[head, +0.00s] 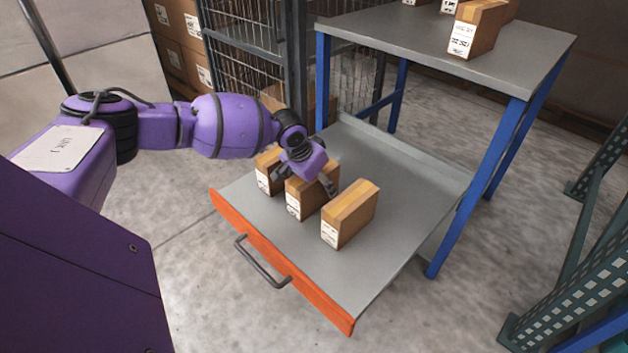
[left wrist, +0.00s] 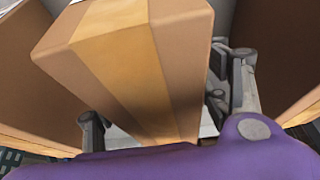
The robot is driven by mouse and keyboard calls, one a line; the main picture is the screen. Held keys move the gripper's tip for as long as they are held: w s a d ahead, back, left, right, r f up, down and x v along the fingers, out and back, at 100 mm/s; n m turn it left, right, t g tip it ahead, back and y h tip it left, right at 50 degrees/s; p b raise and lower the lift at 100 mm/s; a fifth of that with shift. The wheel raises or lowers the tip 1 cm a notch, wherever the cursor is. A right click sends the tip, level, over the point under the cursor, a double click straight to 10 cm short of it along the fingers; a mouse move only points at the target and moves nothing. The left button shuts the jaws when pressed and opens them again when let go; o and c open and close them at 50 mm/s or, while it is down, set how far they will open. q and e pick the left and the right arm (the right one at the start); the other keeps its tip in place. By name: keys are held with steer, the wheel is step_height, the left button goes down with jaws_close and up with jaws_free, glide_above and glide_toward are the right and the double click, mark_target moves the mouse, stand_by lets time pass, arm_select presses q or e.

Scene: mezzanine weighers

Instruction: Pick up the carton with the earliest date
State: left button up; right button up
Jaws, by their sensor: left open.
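Three brown cartons with white labels stand upright in a row on a pulled-out grey drawer tray (head: 388,250): the left carton (head: 263,177), the middle carton (head: 299,205) and the right carton (head: 350,214). The print on their labels is too small to read. My left gripper (head: 304,180) is open over the middle carton, with a finger on either side of it. In the left wrist view the middle carton (left wrist: 130,60) stands between the open fingers (left wrist: 168,105), with a carton on each side. Whether the fingers touch it, I cannot tell. My right gripper is not in view.
The tray has an orange front (head: 300,285) with a dark handle (head: 262,262). A grey tabletop (head: 400,38) on blue legs rises behind, holding more cartons (head: 474,30). A wire cage (head: 250,65) stands behind my arm. The tray's right side is clear.

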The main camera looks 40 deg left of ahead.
arm_select(q)
steer(key=shift+f+p, duration=0.25)
steer(key=shift+p, duration=0.05)
stand_by(0.6)
steer(key=c, duration=1.6)
steer(key=shift+c, duration=0.3)
steer(key=shift+r, duration=0.1)
